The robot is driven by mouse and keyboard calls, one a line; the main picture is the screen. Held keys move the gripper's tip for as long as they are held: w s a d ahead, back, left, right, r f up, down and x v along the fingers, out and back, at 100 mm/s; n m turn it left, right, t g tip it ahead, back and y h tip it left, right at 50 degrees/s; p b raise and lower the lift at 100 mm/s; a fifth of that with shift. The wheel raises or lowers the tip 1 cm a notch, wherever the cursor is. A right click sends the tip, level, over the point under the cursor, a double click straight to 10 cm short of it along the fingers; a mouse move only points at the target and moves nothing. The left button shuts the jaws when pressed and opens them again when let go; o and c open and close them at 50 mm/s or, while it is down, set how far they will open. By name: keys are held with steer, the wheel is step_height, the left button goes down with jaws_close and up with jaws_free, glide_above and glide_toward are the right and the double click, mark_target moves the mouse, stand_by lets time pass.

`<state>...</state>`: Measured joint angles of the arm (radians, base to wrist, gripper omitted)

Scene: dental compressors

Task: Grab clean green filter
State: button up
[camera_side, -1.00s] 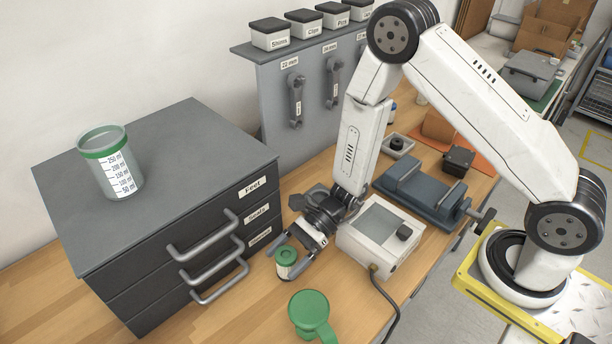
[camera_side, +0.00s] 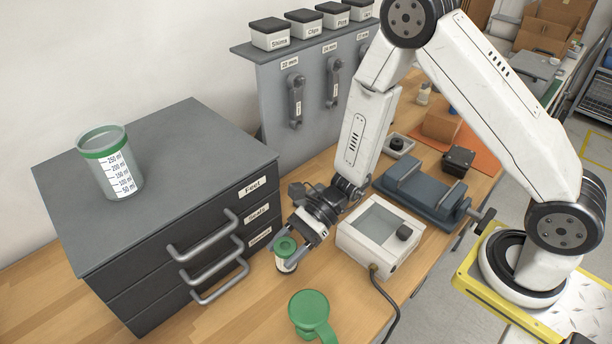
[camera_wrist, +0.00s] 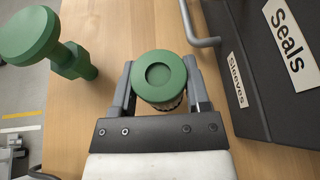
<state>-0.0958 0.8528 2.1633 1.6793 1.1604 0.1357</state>
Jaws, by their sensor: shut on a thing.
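The green filter (camera_side: 286,251) has a green cap and a pale body, and it stands in front of the drawer cabinet. My gripper (camera_side: 298,245) is shut on it, coming in from the upper right. In the wrist view the filter's round green cap (camera_wrist: 160,77) sits between the two fingers of my gripper (camera_wrist: 160,90). Its lower body is mostly hidden under the cap there. I cannot tell whether its base touches the wooden bench.
A larger green piece with a round top (camera_side: 311,311) stands nearby at the front. The dark drawer cabinet (camera_side: 125,275) with protruding handles is to the left, a measuring cup (camera_side: 111,163) on top. A white box with a knob (camera_side: 381,234) and a vise (camera_side: 425,190) are to the right.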

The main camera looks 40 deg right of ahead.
mark_target(285, 246)
steer(key=shift+r, duration=3.65)
